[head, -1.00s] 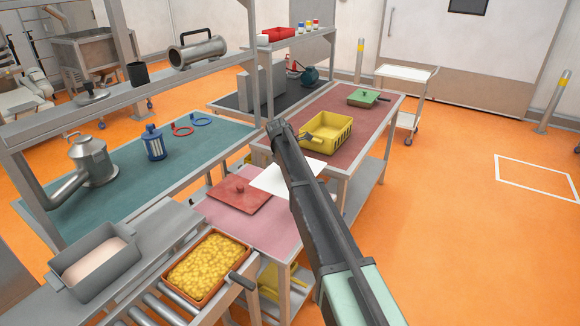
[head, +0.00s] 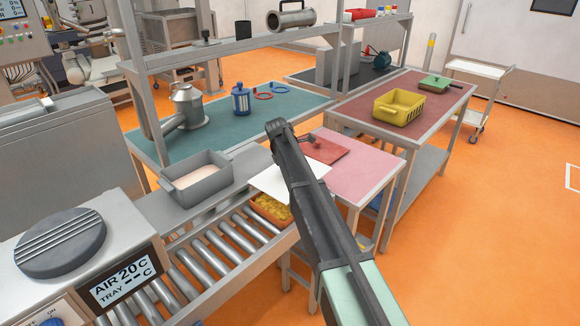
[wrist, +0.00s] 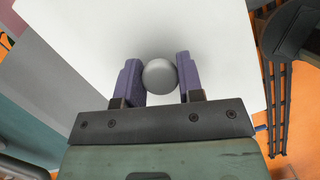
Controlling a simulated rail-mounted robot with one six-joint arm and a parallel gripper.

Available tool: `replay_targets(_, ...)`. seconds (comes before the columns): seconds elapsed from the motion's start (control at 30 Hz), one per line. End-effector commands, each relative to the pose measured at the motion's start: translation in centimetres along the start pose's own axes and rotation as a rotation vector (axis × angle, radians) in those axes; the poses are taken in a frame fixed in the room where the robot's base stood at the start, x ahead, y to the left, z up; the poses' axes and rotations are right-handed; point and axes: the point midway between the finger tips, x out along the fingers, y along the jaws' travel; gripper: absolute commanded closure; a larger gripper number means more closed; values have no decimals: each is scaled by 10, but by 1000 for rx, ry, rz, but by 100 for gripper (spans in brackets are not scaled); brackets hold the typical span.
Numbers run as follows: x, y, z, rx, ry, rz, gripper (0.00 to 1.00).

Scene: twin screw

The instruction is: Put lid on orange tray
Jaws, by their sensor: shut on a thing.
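A flat white lid (head: 268,184) with a round grey knob (wrist: 159,76) hangs from my gripper (wrist: 158,73). The purple fingers are shut on the knob, one on each side, and the lid fills much of the wrist view. In the head view, my arm hides the fingers and the lid's right part. The orange tray (head: 268,219) with yellow pieces in it sits on the roller conveyor. The lid covers its far part from view, and my arm hides its right side. The gap between lid and tray cannot be told.
A red lid (head: 326,150) lies on the pink table. A grey tray (head: 196,187) with pale contents stands left of the orange tray. A yellow crate (head: 399,108) is on the far table. The near rollers (head: 205,260) are bare.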

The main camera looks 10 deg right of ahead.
Motion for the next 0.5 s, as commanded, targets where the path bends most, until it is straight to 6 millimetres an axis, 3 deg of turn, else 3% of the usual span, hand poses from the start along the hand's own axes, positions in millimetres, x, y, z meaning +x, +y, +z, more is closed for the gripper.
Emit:
replay_targets(0.27,0,-2,0,46,0,-9,90)
replay_targets(0.5,18,-2,-6,45,0,-9,90)
